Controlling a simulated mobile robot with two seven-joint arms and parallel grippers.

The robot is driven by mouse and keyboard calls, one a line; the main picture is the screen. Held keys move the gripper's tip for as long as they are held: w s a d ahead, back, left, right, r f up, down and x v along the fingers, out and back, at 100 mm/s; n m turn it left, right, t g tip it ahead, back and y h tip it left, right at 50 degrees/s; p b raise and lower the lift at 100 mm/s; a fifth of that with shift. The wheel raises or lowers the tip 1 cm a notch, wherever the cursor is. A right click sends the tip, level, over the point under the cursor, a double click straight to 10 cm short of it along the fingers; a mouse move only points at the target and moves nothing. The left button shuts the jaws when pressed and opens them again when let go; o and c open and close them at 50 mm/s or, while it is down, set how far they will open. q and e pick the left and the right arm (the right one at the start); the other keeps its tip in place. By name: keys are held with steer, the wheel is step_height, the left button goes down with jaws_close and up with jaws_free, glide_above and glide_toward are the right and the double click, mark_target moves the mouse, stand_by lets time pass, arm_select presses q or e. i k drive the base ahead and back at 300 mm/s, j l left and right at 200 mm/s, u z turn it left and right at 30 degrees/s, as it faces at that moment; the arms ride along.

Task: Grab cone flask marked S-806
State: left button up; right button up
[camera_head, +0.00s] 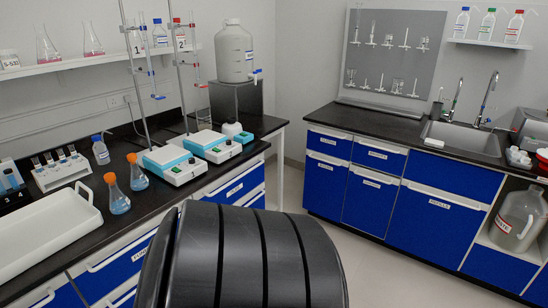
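Two clear cone flasks with pink-red liquid stand on the wall shelf at the upper left, a left one (46,47) and a right one (92,40). Two orange-capped cone flasks with blue liquid stand on the left bench, a nearer one (118,199) and a farther one (138,178). I cannot read S-806 on any flask. Neither of my grippers is in view.
A white tray (45,232) lies at the bench's front left, beside a white rack (62,170). Two stirrer hotplates (176,165) (213,146) with tall stands are on the bench behind the flasks. A large ridged black shape, probably mine, fills the bottom centre. Floor shows between the counters.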

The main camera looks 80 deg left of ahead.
mark_target(139, 182)
steer(key=u, duration=3.4)
steer(key=i+u, duration=0.1)
steer(key=u, duration=0.15)
steer(key=l, duration=0.05)
